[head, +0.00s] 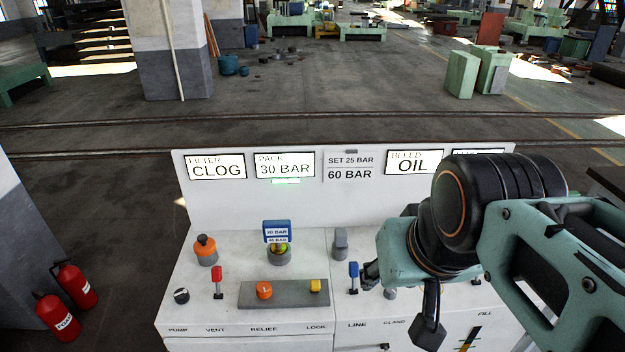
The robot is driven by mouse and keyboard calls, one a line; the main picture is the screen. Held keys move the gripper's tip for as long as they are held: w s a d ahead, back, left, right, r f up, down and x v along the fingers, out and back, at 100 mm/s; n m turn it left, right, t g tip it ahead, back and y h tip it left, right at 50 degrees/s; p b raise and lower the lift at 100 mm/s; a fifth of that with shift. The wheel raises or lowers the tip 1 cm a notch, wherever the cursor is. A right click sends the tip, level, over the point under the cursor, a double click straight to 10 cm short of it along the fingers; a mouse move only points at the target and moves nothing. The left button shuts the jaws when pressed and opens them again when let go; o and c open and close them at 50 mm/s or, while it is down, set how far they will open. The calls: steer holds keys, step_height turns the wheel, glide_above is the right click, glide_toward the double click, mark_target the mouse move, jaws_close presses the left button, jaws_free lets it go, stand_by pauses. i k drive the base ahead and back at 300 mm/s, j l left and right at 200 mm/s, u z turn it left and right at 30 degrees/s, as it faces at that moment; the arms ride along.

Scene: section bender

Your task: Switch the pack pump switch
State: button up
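A white control panel (215,325) stands in front of me. At its front left is a small black knob with a pale mark (181,296), above the printed word PUMP. The PACK display (284,165) on the upright back board reads 30 BAR. My gripper (370,275) is over the right half of the panel, close beside a blue-topped lever (353,271) above the word LINE. I cannot tell whether it touches the lever. My wrist hides much of the gripper, so its opening does not show clearly. The black knob is well to its left.
Between knob and gripper stand an orange-topped post (205,250), a red lever (217,281), a gauge (278,245) and a grey block (285,293) with orange and yellow knobs. A grey lever (340,243) is behind the blue one. Red extinguishers (75,283) stand on the floor at left.

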mark_target(182, 296)
steer(key=u, duration=1.35)
steer(key=z, duration=1.35)
steer(key=k+j+u, duration=0.2)
steer(key=u, duration=0.3)
steer(key=k+j+u, duration=0.1)
steer(key=j+u, duration=0.25)
steer(key=u, duration=0.15)
steer(key=i+z, duration=0.15)
steer(key=i, duration=0.9)
